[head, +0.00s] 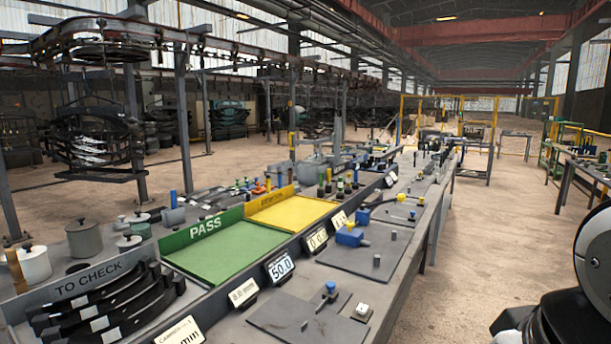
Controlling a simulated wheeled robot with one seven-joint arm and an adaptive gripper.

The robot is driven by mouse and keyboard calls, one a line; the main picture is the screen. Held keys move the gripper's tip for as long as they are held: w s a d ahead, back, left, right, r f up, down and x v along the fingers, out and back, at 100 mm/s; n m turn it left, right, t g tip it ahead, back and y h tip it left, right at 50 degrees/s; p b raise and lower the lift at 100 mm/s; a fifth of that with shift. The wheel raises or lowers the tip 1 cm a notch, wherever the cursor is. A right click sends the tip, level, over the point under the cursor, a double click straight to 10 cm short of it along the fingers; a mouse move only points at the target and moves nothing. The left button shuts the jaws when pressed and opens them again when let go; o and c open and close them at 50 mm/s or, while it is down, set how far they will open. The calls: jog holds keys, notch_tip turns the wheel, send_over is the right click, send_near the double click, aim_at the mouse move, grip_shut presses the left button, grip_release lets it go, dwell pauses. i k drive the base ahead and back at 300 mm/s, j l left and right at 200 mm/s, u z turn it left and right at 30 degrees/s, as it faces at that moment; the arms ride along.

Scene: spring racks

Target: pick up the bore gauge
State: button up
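I cannot single out the bore gauge with certainty. Several small tools stand on the long grey bench. A blue tool with a yellow part (350,236) sits on a dark plate near the middle of the bench. A small blue-topped piece (330,289) stands on a nearer plate, with a small pale block (363,311) to its right. A further blue tool with a yellow end (382,204) lies farther back. My gripper is not in view; only a white and black part of my arm shows at the lower right edge.
The bench (405,272) runs away from me. On it are a green PASS tray (232,252), a yellow tray (291,213), a TO CHECK tray (92,276) with dark leaf springs (110,303), lidded pots (84,238) and upright number displays (280,267).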

aim_at(356, 167)
jog(key=z, duration=0.15)
jog(key=k+j+u, duration=0.1)
jog(key=u, duration=2.9)
jog(key=z, duration=3.15)
jog(key=i+l+z, duration=0.3)
jog(key=i, duration=0.2)
jog(key=i+l+z, duration=0.3)
jog(key=i, duration=0.2)
jog(key=i+z, duration=0.3)
jog(key=i, duration=0.2)
jog(key=i+u, duration=0.2)
jog(key=i, duration=0.2)
jog(key=i+l+u, duration=0.2)
jog(key=i, duration=0.25)
jog(key=i+l+u, duration=0.25)
jog(key=i, duration=0.15)
jog(key=j, duration=0.1)
